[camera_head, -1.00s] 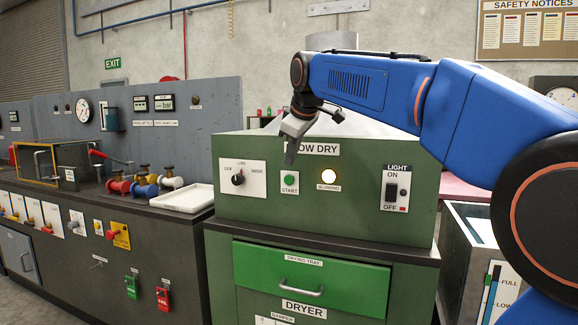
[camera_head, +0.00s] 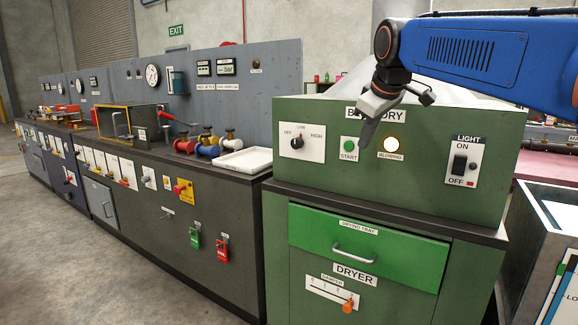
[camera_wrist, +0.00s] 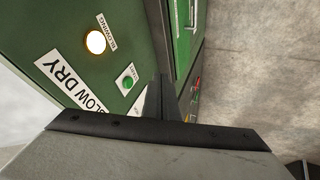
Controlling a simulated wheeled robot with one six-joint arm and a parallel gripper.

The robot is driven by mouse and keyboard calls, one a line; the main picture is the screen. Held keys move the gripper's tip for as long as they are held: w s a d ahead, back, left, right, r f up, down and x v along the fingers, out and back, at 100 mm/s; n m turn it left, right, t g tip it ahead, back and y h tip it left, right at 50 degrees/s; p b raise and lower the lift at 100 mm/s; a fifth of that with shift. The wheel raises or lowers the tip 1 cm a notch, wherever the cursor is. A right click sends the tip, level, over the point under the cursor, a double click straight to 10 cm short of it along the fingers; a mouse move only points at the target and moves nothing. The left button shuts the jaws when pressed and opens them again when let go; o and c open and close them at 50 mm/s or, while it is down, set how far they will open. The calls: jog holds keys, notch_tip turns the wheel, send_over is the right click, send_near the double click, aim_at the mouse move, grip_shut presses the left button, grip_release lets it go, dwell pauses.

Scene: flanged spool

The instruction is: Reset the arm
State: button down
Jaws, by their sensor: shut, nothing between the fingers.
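My gripper (camera_head: 366,120) is shut and empty, hanging in front of the green blow-dry panel of the dryer (camera_head: 420,160). Its tip points down, just right of the green START button (camera_head: 350,143). In the wrist view my gripper (camera_wrist: 162,98) shows as a closed dark wedge beside the green button. I cannot tell the gap between its tip and the panel. My blue arm comes in from the upper right. The BLOWING lamp (camera_head: 391,144) is lit, and it also glows in the wrist view (camera_wrist: 95,42).
The panel carries a rotary knob (camera_head: 297,142) and a light switch (camera_head: 459,165). The green drying tray drawer (camera_head: 365,253) is shut. A grey tank (camera_head: 545,235) stands at right. A long bench with a white tray (camera_head: 245,160) runs left. Open floor lies front left.

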jog(key=s+d+f+m+g, duration=0.1)
jog(key=s+f+m, duration=0.3)
jog(key=s+f, duration=1.2)
jog(key=s+d+f+m+g, duration=0.1)
jog(key=s+d+f+m, duration=0.2)
jog(key=s+f, duration=1.2)
notch_tip(320, 180, down, 2)
jog(key=shift+s+d+f+m, duration=0.15)
jog(key=shift+s+d+m, duration=0.1)
jog(key=shift+s+m, duration=0.2)
dwell(4.3)
